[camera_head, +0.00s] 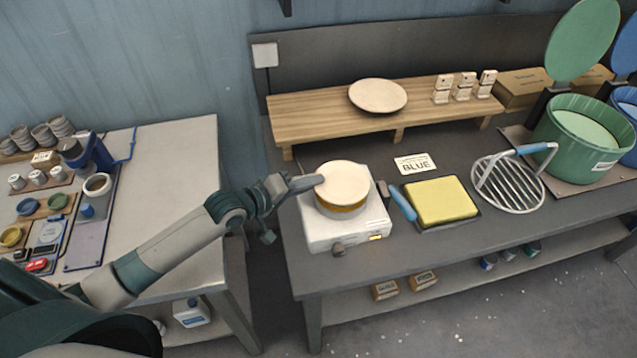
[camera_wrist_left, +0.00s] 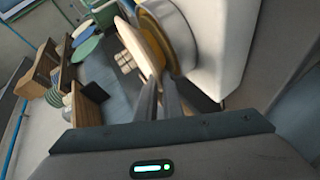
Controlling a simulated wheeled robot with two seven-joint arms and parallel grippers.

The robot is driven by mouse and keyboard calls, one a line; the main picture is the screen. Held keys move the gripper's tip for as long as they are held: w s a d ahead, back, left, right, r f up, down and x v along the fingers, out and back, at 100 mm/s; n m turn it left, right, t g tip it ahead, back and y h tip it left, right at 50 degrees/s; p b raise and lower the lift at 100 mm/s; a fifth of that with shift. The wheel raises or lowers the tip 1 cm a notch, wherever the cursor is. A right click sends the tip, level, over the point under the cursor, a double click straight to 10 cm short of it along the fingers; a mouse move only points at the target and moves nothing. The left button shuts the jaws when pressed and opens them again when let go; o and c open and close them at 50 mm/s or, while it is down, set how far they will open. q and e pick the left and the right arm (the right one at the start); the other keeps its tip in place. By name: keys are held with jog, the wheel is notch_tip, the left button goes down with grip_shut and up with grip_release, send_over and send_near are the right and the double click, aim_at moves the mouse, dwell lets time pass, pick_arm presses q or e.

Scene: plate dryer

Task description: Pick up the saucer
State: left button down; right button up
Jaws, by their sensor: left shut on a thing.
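A cream round saucer (camera_head: 345,180) lies flat on top of a gold-banded round piece (camera_head: 342,209) on a white square appliance (camera_head: 374,228). My left gripper (camera_head: 312,184) reaches in from the left and is shut on the saucer's near-left rim. In the left wrist view the saucer (camera_wrist_left: 138,43) shows edge-on past the fingers (camera_wrist_left: 160,98), with the gold-banded piece (camera_wrist_left: 158,30) close beside it. I cannot tell whether the saucer is clear of the piece under it. My right gripper is not in view.
A larger cream plate (camera_head: 377,95) lies on a wooden shelf (camera_head: 300,122) behind. To the right are a yellow pad (camera_head: 441,201) with a blue handle, a wire rack (camera_head: 507,184) and a green tub (camera_head: 570,135). A second table at left holds several small pots.

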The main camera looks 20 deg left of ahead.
pick_arm(q)
jog(key=r, duration=0.2)
jog(key=d+r+b, duration=0.1)
jog(key=r, duration=0.1)
jog(key=shift+b, duration=0.3)
jog(key=s+d+r+b, duration=0.2)
jog(key=d+r, duration=0.4)
jog(key=d, duration=0.4)
jog(key=shift+s+d+r, duration=0.2)
jog(key=shift+s+r, duration=0.2)
jog(key=shift+s, duration=0.1)
jog(key=s+a+f+n+t+y+b, duration=0.1)
jog(key=s+a+f+n+y+b, duration=0.2)
jog(key=a+f+n+y+b, duration=0.2)
jog(key=a+f+n+y, duration=0.1)
jog(key=a+f+y, duration=0.1)
jog(key=a+f, duration=0.1)
jog(key=shift+s+a+f+t, duration=0.15)
jog(key=shift+a+t, duration=0.25)
jog(key=shift+a, duration=0.1)
jog(key=shift+d, duration=0.1)
